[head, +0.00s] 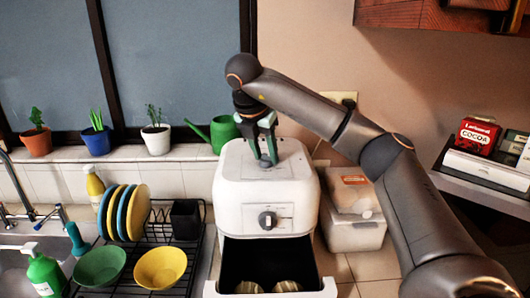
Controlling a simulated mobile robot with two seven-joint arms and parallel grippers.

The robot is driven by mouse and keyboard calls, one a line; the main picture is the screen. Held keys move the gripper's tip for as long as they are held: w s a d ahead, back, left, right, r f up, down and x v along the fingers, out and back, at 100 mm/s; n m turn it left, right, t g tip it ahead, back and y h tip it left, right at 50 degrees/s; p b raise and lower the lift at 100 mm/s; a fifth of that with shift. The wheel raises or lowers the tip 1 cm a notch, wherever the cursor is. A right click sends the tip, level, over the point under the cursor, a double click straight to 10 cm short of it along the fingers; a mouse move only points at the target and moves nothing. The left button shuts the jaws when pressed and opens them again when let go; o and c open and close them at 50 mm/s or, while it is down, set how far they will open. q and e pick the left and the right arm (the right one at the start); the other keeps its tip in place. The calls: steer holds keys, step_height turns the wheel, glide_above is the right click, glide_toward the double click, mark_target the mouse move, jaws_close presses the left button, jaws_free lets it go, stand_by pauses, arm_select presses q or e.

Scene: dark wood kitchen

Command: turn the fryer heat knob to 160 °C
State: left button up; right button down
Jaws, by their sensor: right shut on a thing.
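The white fryer (236,190) stands on the counter in the middle of the head view. My right gripper (266,152) points down onto its top panel and is shut on the small knob there, which the fingers mostly hide. The dial markings are too small to read, so I cannot tell the setting. My left gripper is not in view.
The fryer's drawer (325,290) is pulled open at the front, with pale round items (285,286) inside. A dish rack (190,255) with plates and bowls stands at left. A lidded container (355,233) sits close at right. A green watering can (222,132) is behind.

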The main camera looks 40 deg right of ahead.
steer(key=shift+c, duration=2.2)
jaws_free()
steer(key=shift+r, duration=0.1)
steer(key=v, duration=1.2)
steer(key=shift+r, duration=0.2)
